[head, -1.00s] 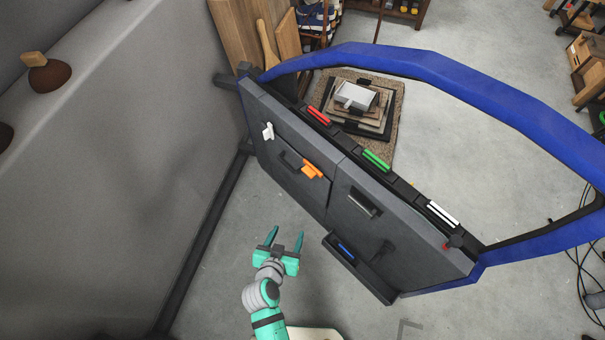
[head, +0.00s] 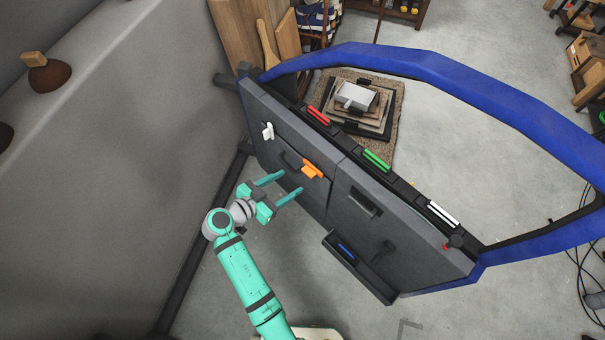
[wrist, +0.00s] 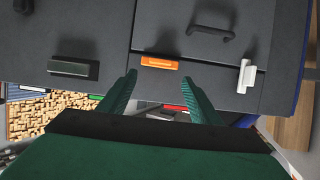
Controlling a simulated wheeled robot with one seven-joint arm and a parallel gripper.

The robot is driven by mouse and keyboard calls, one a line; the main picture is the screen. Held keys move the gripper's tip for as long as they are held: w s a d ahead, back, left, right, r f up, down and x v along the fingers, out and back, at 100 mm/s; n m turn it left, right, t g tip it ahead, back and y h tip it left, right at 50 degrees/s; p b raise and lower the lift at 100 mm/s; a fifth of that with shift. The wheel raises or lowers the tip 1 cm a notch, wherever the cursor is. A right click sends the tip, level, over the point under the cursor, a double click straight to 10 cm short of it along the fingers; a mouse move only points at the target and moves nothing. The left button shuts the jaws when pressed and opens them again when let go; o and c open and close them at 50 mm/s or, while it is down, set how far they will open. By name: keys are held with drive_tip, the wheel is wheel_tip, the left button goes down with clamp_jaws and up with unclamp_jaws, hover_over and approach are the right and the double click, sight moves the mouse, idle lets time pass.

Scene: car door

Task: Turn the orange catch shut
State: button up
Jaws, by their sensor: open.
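The orange catch (head: 313,169) sits on the upper part of the grey door panel (head: 345,235), near the seam between two panel sections. It also shows in the wrist view (wrist: 159,63), above and between the fingertips. My gripper (head: 281,183) is open and empty, its two teal fingers pointing toward the panel just left of and below the catch in the head view. The fingers also show in the wrist view (wrist: 160,85) and appear apart from the catch. Whether the fingertips touch the panel cannot be told.
A white catch (head: 267,131) and dark handles (head: 364,202) stick out from the panel near the orange one. Red, green and white bars lie along the door's top ledge. A tray (head: 360,270) juts out low on the panel. The grey wall (head: 110,190) stands left.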

sight(309, 171)
drive_tip(key=x, duration=0.8)
drive_tip(key=shift+f, duration=0.1)
drive_tip(key=shift+c, duration=0.6)
drive_tip(key=c, duration=0.9)
